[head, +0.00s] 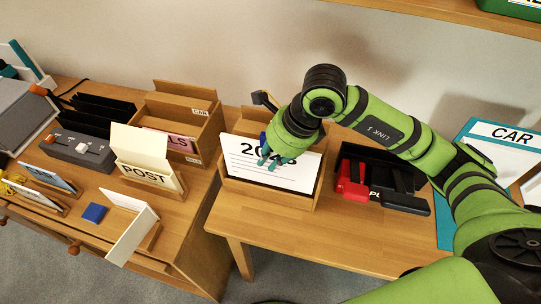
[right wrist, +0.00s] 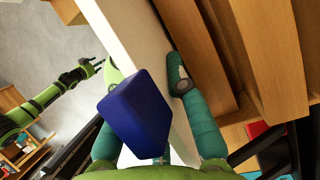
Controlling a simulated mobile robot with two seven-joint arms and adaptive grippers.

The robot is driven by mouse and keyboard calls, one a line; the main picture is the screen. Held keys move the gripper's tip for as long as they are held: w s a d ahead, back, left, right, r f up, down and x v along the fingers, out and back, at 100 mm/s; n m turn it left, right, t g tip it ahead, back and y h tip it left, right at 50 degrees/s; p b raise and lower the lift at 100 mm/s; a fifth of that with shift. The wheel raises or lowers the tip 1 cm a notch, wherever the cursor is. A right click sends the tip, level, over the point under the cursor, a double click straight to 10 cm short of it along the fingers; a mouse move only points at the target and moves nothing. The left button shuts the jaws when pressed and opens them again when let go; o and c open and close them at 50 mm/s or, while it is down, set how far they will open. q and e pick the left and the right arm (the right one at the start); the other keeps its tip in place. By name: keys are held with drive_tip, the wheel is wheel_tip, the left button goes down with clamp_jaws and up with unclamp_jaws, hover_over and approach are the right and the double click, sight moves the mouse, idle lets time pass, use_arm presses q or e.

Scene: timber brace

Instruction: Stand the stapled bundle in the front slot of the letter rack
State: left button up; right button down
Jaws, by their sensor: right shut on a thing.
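The white bundle (head: 248,166), printed with large black digits and lines, stands nearly upright at the wooden letter rack (head: 262,196) on the right-hand table. Its lower edge shows just above or behind the rack's front wall; I cannot tell how deep it sits. My right gripper (head: 270,160) is shut on its upper part and covers some print. In the right wrist view the bundle (right wrist: 132,30) runs between the teal fingers (right wrist: 150,80), beside wooden rack boards (right wrist: 205,60). A blue block (right wrist: 137,112) lies close against one finger. My left gripper (right wrist: 96,68) shows small there, apparently open and empty.
Left, across a gap, another desk holds a POST box (head: 150,178), a wooden sorter (head: 180,115) and a blue block (head: 95,212). The table front is clear.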

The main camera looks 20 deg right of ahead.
drive_tip(key=shift+f+b, duration=2)
drive_tip(key=shift+f, duration=0.1)
drive_tip(key=c, duration=0.7)
unclamp_jaws()
drive_tip(key=shift+r, duration=0.1)
drive_tip(key=shift+r+p, duration=2.5)
drive_tip(key=shift+r, duration=1.45)
